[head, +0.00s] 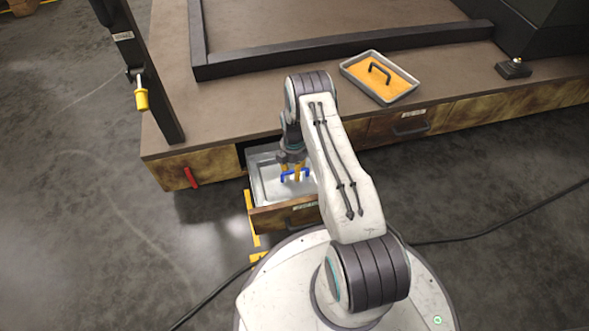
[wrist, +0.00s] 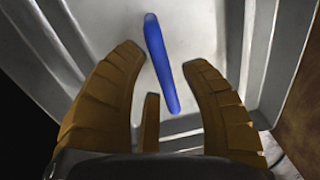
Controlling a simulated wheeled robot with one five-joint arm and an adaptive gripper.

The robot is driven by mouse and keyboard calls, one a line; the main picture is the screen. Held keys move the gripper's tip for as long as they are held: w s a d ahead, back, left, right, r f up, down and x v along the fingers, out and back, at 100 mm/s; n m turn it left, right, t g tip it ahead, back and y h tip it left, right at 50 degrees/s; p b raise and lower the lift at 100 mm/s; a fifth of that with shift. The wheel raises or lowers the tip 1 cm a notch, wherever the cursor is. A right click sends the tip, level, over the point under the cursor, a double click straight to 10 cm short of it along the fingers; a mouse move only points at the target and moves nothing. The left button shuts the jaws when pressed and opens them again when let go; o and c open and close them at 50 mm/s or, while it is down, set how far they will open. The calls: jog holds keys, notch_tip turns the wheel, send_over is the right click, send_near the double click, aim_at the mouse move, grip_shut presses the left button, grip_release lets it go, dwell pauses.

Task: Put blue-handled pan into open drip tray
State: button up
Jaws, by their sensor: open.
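The blue-handled pan (wrist: 215,22) is grey and shallow, and sits inside the open drawer-like drip tray (head: 257,213) at the front of the bench. Its blue handle (head: 284,176) also shows in the wrist view (wrist: 160,62). My gripper (head: 297,172) is over the tray, pointing down, with its orange fingers open. In the wrist view, the fingers (wrist: 163,62) are on either side of the blue handle, with clear gaps and no grip on it. My arm hides the tray's right side in the head view.
Another grey pan (head: 352,75) with an orange inside and a black handle lies on the bench top. A closed drawer (head: 410,128) is to the right. A dark post (head: 150,85) with a yellow-handled tool (head: 141,98) stands at the left. A red handle (head: 190,177) sticks out of the bench front.

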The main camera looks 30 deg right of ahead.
notch_tip(320, 180, up, 26)
jog(key=a+m+p, duration=0.2)
jog(key=m+p, duration=0.1)
jog(key=p, duration=0.2)
jog(key=s+a+r+m+t, duration=0.1)
jog(key=s+a+r+m, duration=0.15)
jog(key=r, duration=0.35)
jog(key=s+a+r+m, duration=0.1)
jog(key=s+r+m, duration=0.15)
jog(key=r, duration=0.25)
jog(key=s+a+r+m, duration=0.1)
jog(key=s+r+m, duration=0.1)
jog(key=s, duration=0.5)
jog(key=s+a+r+m+t, duration=0.1)
jog(key=s+a+r+m, duration=0.1)
jog(key=s+r, duration=0.3)
jog(key=s+a+r+m+t, duration=0.1)
jog(key=s+a+r+m, duration=0.1)
jog(key=s, duration=0.8)
jog(key=shift+s+r+m, duration=0.25)
jog(key=shift+r+m, duration=0.45)
jog(key=shift+m, duration=0.2)
jog(key=shift+r, duration=0.15)
